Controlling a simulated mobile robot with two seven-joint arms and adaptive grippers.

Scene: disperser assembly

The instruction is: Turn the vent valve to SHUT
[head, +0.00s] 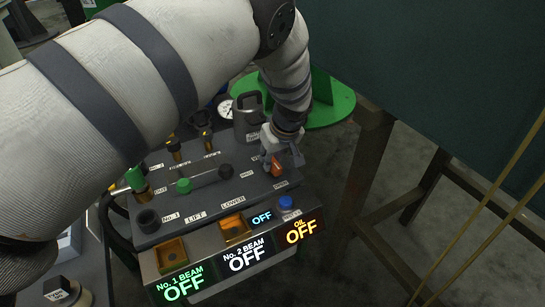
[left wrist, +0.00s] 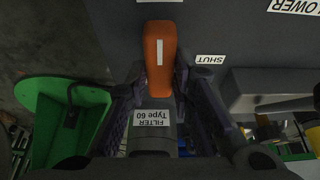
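The vent valve's orange handle (head: 276,165) is at the right end of the grey control panel in the head view, partly hidden by my left gripper (head: 283,142). In the left wrist view the handle (left wrist: 159,55) lies lengthwise and has a white mark. My left fingers (left wrist: 160,82) stand on either side of its near end. Whether they press on it is unclear. A SHUT label (left wrist: 210,59) is on the panel right of the handle in this view. The handle is not turned toward it. My right gripper is not in view.
A grey filter canister (head: 247,118) stands behind the valve, close to my gripper. Other panel controls include a green knob (head: 183,186) and a blue button (head: 286,202). Lit OFF signs (head: 248,257) line the front. A green round base (head: 335,104) and a brown frame (head: 368,165) are to the right.

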